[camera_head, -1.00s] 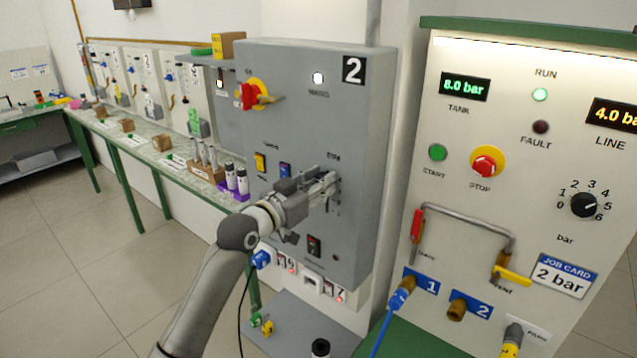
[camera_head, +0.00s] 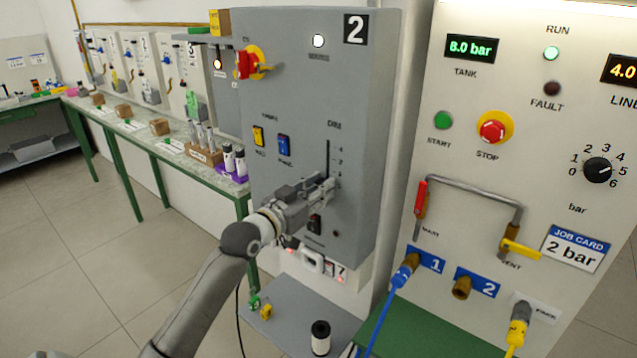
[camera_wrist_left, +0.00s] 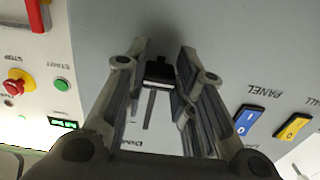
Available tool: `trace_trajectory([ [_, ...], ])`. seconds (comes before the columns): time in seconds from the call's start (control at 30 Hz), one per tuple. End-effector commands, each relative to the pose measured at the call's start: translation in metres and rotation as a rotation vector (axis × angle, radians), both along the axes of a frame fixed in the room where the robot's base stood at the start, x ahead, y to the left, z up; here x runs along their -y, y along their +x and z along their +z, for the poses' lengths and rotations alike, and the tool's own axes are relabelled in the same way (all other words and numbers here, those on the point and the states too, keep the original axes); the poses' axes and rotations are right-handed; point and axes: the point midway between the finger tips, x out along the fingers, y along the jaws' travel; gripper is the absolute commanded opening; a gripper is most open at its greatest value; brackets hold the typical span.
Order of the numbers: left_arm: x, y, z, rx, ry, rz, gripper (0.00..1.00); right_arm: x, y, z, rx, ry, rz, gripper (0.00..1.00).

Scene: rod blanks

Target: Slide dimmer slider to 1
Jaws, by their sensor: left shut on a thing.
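The dimmer is a dark vertical slot (camera_head: 328,152) on the grey panel marked 2, under a small label, with scale digits on its right. My left gripper (camera_head: 324,190) is at the lower part of this slot and hides the slider knob in the head view. In the left wrist view the black slider knob (camera_wrist_left: 159,72) sits between the fingers of my left gripper (camera_wrist_left: 160,65), which is shut on it. The slot (camera_wrist_left: 150,108) also shows there as a dark line running away from the knob. My right gripper is not in view.
A yellow switch (camera_head: 258,136) and a blue switch (camera_head: 284,145) are left of the slot. A red rotary handle (camera_head: 246,65) is higher up. A dark switch (camera_head: 314,224) is just below my gripper. A pressure panel (camera_head: 460,180) with pipe and valves stands to the right.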

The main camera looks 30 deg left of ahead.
Motion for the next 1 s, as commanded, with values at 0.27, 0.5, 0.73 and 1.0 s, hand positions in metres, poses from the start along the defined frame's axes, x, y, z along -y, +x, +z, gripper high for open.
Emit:
trace_trajectory([
  [0.27,0.0003,0.0,-0.0071,-0.006,-0.001,-0.001,0.0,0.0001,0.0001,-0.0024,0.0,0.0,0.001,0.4],
  [0.5,0.0004,0.0001,-0.0074,-0.008,0.0,-0.001,0.41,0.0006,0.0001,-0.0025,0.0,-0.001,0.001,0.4],
  [0.73,0.0001,0.0,-0.0055,-0.003,-0.001,0.0,0.46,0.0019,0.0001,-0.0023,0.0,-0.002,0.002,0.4],
  [1.0,-0.0011,-0.0086,-0.0059,-0.003,0.0,0.0,0.46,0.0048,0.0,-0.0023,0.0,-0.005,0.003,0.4],
])
